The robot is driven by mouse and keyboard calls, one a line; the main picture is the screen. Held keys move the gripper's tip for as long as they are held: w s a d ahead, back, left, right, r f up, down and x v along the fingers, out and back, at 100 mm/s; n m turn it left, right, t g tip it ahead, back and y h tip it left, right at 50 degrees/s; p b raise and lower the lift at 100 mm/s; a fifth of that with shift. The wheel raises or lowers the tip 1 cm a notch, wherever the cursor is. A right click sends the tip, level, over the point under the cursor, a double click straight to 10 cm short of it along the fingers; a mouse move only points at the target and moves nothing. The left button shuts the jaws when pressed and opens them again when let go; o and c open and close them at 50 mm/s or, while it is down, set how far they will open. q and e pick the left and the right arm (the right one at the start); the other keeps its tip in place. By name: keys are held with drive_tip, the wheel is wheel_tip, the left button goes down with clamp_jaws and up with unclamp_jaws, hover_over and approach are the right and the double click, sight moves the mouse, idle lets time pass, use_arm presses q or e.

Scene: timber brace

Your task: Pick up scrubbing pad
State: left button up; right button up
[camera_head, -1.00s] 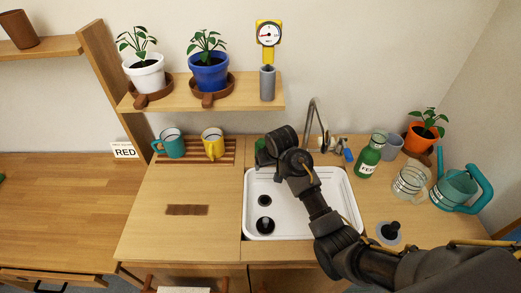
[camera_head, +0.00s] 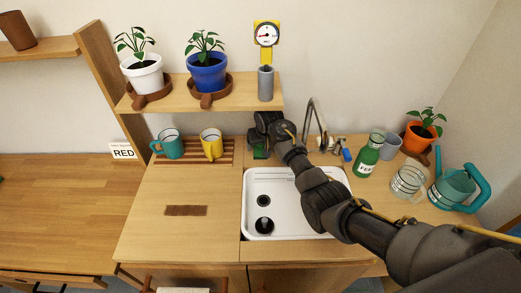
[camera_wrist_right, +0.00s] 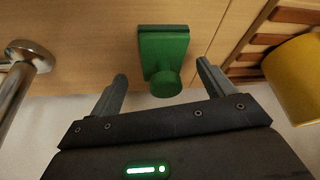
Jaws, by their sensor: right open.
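The scrubbing pad (camera_wrist_right: 163,46) is a green rectangular block with a round green knob. In the right wrist view it lies between the two fingers of my right gripper (camera_wrist_right: 161,69), with a gap on each side. In the head view the pad (camera_head: 260,153) is partly hidden under my right gripper (camera_head: 262,138), behind the sink's back left corner. The right gripper is open and holds nothing. My left gripper does not show.
A yellow mug (camera_head: 211,144) and a teal mug (camera_head: 168,144) stand on a slatted rack to the left. The tap (camera_head: 317,122) rises close on the right. The white sink (camera_head: 290,225) is in front. The shelf (camera_head: 226,99) hangs above.

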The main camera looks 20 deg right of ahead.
drive_tip(key=shift+w, duration=0.6)
drive_tip(key=shift+w+f, duration=0.2)
drive_tip(key=shift+f, duration=0.35)
drive_tip(key=c, duration=1.1)
drive_tip(key=shift+o, duration=0.2)
drive_tip(key=shift+r, duration=0.25)
drive_tip(key=s+a, duration=0.1)
drive_tip(key=s, duration=0.4)
drive_tip(key=s+a, duration=0.2)
drive_tip(key=s, duration=0.4)
drive_tip(key=s+a+b, duration=0.1)
drive_tip(key=s, duration=0.5)
drive_tip(key=shift+s+a, duration=0.2)
drive_tip(key=shift+s, duration=0.05)
